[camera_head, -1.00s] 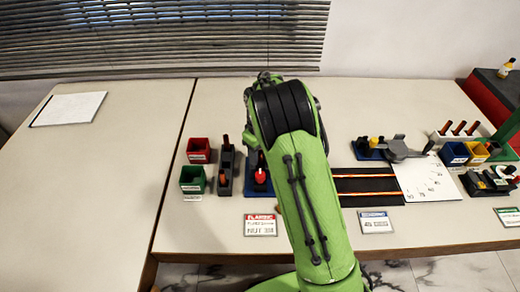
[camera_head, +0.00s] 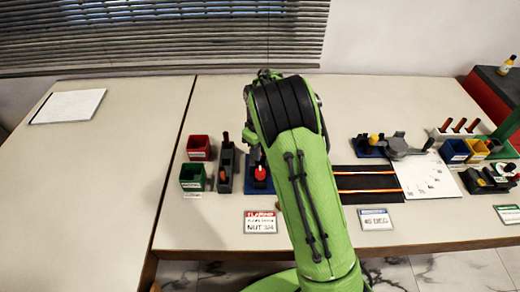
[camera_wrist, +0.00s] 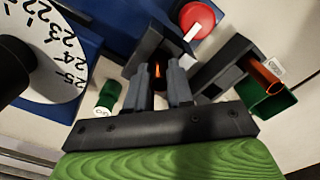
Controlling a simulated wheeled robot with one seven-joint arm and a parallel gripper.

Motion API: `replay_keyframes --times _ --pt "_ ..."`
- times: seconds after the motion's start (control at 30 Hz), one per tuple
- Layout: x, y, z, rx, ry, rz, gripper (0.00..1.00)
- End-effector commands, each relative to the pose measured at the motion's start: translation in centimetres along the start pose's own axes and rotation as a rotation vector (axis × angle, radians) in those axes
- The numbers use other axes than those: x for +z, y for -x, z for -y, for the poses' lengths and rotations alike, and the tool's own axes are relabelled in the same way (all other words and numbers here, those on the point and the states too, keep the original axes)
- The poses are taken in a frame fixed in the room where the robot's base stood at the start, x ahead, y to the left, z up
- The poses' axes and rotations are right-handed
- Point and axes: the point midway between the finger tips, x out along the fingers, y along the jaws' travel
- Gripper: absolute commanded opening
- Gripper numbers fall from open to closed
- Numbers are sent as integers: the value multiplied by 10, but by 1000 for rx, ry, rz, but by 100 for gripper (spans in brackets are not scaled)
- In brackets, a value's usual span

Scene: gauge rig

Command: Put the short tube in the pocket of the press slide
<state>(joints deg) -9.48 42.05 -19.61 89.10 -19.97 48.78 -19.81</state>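My gripper (camera_wrist: 160,72) points down at a dark block (camera_wrist: 146,48) on a blue base; I take this block to be the press slide. A small strip of orange (camera_wrist: 157,71), probably the short tube, shows between the fingertips. The fingers stand a narrow gap apart. I cannot tell whether they touch the orange piece or how deep it sits in the pocket. The red knob (camera_wrist: 197,18) is just beyond the block, and shows in the head view (camera_head: 260,173). My arm hides the gripper in the head view.
A dark stepped rack (camera_head: 225,168) with orange tubes stands left of the blue base, and right in the wrist view (camera_wrist: 222,66). Red (camera_head: 198,147) and green (camera_head: 192,177) bins stand beside it. A numbered dial (camera_wrist: 45,60) is close at the wrist view's left.

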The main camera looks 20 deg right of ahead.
Motion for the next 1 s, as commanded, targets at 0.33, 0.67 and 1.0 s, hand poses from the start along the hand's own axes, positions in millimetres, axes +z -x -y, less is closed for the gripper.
replay_keyframes --times 0.33,0.67,1.0 --pt "0 0 0 0 -1 0 49" --pt "-1 46 -1 2 -1 -4 49" --pt "0 138 0 1 -1 -3 49"
